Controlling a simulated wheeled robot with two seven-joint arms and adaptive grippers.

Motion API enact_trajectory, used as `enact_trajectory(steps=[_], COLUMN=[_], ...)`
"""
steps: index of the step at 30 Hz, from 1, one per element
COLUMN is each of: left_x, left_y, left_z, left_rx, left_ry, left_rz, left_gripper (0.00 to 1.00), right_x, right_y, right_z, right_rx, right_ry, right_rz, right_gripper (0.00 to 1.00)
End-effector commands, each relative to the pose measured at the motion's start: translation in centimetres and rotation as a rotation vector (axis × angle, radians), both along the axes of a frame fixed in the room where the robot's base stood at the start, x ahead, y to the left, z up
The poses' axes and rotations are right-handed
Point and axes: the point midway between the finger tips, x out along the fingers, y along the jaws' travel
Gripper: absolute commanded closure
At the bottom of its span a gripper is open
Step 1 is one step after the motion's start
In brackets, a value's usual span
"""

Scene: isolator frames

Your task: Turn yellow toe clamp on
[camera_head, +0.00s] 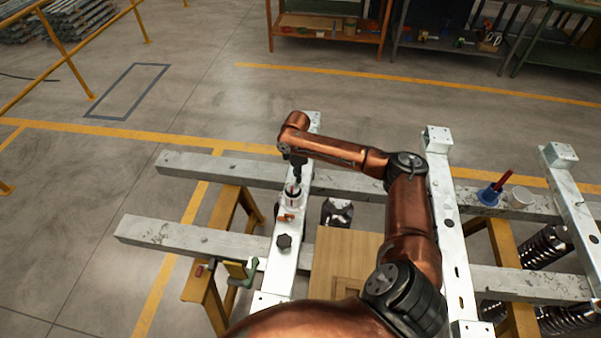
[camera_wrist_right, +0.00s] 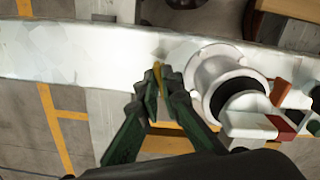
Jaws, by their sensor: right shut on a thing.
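My right gripper (camera_head: 295,181) points down over the white beam from above, beside a white round fitting (camera_head: 293,201). In the right wrist view its dark green fingertips (camera_wrist_right: 158,88) are together around a small yellow piece, the visible part of the yellow toe clamp (camera_wrist_right: 160,70). The fingers hide the rest of the clamp. The white round fitting with a dark centre (camera_wrist_right: 212,72) is just right of the fingertips. My left gripper is not in view.
An orange-red part (camera_head: 286,217) and a black knob (camera_head: 284,241) sit on the same white beam (camera_head: 279,265).

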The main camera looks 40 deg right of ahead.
Motion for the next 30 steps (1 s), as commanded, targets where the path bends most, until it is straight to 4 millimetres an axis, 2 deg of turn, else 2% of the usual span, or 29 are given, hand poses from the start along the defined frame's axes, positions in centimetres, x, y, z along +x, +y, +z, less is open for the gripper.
enact_trajectory(steps=[1,3,12,21,30], left_x=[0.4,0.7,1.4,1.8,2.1], left_y=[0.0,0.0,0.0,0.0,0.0], left_z=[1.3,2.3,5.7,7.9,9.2], left_rx=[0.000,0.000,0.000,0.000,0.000], left_ry=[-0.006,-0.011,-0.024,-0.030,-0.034], left_rz=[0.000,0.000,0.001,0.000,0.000], left_gripper=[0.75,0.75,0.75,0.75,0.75], right_x=[-0.1,-0.1,-0.1,-0.1,-0.1], right_y=[0.3,0.3,0.2,0.3,0.2], right_z=[0.6,0.6,0.4,0.2,0.0], right_rx=[0.004,0.005,0.006,0.007,0.008], right_ry=[0.001,0.003,0.001,0.002,0.002], right_rz=[0.037,0.099,0.384,0.669,0.934], right_gripper=[1.00,1.00,1.00,1.00,1.00])
